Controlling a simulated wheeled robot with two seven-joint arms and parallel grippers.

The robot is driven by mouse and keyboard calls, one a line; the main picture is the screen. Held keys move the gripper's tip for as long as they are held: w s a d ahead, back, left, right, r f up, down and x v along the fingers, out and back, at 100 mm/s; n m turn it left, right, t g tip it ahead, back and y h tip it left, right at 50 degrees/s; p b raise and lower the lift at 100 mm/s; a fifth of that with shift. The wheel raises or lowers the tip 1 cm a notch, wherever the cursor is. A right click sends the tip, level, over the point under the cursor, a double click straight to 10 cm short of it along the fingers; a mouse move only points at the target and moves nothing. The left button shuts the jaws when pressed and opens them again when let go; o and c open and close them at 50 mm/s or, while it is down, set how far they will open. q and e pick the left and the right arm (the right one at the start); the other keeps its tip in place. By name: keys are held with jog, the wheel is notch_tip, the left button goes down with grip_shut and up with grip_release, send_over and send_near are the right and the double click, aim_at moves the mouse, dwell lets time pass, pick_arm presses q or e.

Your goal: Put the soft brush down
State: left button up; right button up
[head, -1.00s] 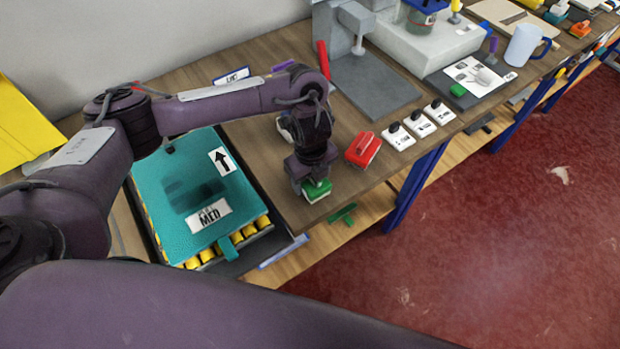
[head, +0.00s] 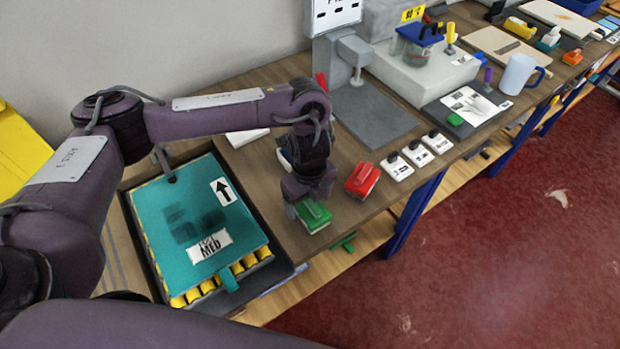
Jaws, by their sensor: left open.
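A green brush-like block (head: 314,216) lies on the wooden bench (head: 275,215) near its front edge. I take it for the soft brush, but its bristles are hidden. My left gripper (head: 308,196) is open right at the block, pointing down. The gripper hides the block's far side, and I cannot tell whether the fingers touch it. A similar red block (head: 362,179) sits just to the right. My right gripper is not in view.
A teal sample board labelled MED (head: 195,225) lies in a dark tray to the left. Small white switch plates (head: 397,167) line the front edge at right. A grey press (head: 375,112) stands behind. A white mug (head: 518,74) is farther right.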

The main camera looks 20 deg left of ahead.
aim_at(311, 202)
pick_arm(q)
notch_tip(311, 202, up, 8)
jog(key=shift+w+d+f, duration=0.1)
jog(key=shift+d+f, duration=0.05)
jog(key=shift+f, duration=0.05)
dwell(0.4)
